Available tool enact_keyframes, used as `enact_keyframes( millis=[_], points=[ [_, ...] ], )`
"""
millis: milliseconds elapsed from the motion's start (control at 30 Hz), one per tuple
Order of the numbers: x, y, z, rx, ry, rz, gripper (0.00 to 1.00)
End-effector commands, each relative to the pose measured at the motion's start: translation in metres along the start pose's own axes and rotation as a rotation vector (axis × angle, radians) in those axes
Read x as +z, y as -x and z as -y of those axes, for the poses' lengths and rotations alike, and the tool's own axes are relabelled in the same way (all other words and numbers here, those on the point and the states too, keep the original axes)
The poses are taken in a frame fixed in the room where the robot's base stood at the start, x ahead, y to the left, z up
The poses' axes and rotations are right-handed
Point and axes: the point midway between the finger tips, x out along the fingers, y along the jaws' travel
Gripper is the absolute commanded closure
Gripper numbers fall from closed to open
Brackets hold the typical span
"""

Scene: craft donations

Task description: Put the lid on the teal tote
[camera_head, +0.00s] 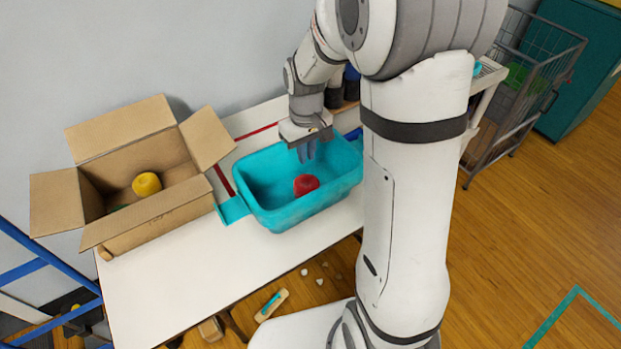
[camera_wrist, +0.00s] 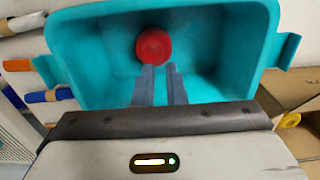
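The teal tote (camera_head: 283,219) stands on the white table with its top open and a handle tab at its left end. A round red thing, perhaps a yarn ball (camera_head: 306,184), lies inside; it also shows in the wrist view (camera_wrist: 153,46). My gripper (camera_head: 306,151) points down over the tote's back part. In the wrist view its two fingers (camera_wrist: 160,70) are a little apart with nothing between them, and the tote (camera_wrist: 90,62) lies below. I cannot make out a lid in either view.
An open cardboard box (camera_head: 155,219) with a yellow ball (camera_head: 146,184) stands left of the tote. The table (camera_head: 180,285) is clear in front. A wire cart (camera_head: 540,75) stands at right. A small teal thing (camera_head: 477,68) shows partly behind my arm.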

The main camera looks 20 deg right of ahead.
Motion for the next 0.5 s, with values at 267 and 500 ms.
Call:
enact_keyframes(
  millis=[267,500],
  points=[
    [-0.003,-0.028,0.000,-0.003,0.009,0.011,1.00],
    [-0.002,-0.078,0.000,-0.004,0.008,0.013,1.00]
  ],
)
